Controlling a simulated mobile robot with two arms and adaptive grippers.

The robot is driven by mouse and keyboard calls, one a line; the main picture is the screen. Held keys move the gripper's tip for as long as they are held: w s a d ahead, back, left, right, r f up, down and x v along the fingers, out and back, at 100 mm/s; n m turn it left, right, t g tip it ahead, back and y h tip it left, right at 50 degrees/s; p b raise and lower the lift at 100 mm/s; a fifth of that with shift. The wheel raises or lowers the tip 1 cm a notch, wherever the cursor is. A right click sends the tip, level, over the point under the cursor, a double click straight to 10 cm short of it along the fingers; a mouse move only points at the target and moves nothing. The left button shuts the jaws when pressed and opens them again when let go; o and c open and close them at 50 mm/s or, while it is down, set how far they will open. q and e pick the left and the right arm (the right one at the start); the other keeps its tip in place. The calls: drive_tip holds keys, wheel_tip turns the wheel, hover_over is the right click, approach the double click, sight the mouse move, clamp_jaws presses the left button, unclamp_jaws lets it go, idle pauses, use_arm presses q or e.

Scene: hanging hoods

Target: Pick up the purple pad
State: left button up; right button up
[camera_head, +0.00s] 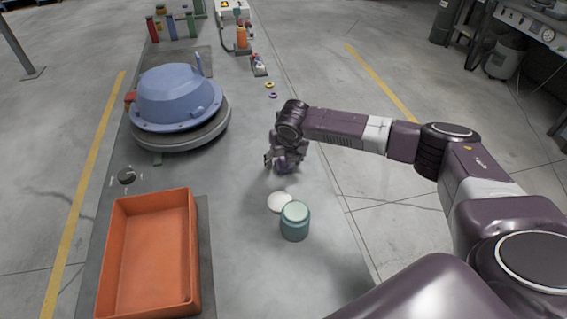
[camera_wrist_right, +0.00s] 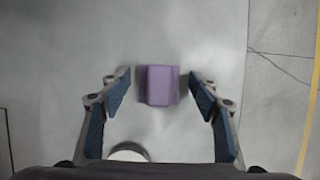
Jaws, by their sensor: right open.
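The purple pad (camera_wrist_right: 160,85) is a small block on the grey table. In the right wrist view it lies between the fingertips of my right gripper (camera_wrist_right: 160,90), with a gap on each side. The gripper is open and points down at it. In the head view my right gripper (camera_head: 284,160) is low over the middle of the table. The pad is mostly hidden there by the gripper, with a little purple perhaps showing under it. How high the fingertips are above the table is hard to tell. My left gripper is not in view.
A white disc (camera_head: 279,202) and a teal jar (camera_head: 295,221) stand just in front of my right gripper. An orange bin (camera_head: 122,200) is at the front left. A blue hood (camera_head: 176,97) rests behind it. Small rings (camera_head: 270,85) and bottles lie farther back.

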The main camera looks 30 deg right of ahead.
drive_tip(key=shift+w, duration=0.1)
drive_tip(key=c, duration=0.7)
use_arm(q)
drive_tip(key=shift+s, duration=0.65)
use_arm(e)
drive_tip(key=c, duration=0.6)
drive_tip(key=shift+r, duration=0.1)
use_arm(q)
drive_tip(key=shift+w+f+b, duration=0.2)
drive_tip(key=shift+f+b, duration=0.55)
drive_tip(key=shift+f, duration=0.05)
use_arm(e)
wheel_tip(320, 180, up, 20)
